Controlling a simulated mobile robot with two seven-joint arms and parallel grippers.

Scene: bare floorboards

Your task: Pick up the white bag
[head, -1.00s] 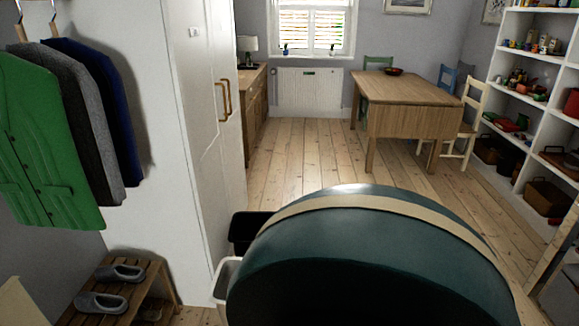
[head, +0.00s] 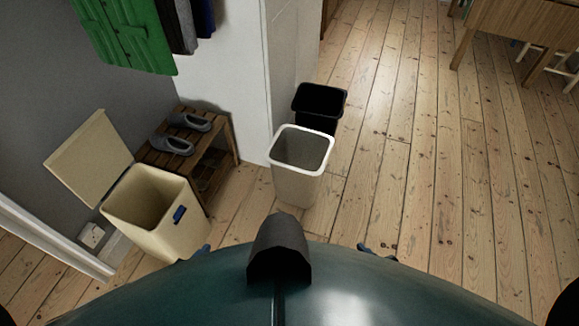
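I cannot make out a white bag in the head view. A white bin (head: 296,188) with an open top stands on the floor just ahead of my body; its visible inside looks empty. A cream bin (head: 160,232) with its lid (head: 88,160) raised stands at the left, and I see nothing in its visible inside. Neither of my grippers can be made out. Small dark blue parts show at both sides of my body's front edge, too little to identify.
A black bin (head: 319,103) stands right behind the white bin, beside a white cabinet (head: 240,85). A table (head: 520,30) is far right. The floor (head: 430,190) right of the bins is clear.

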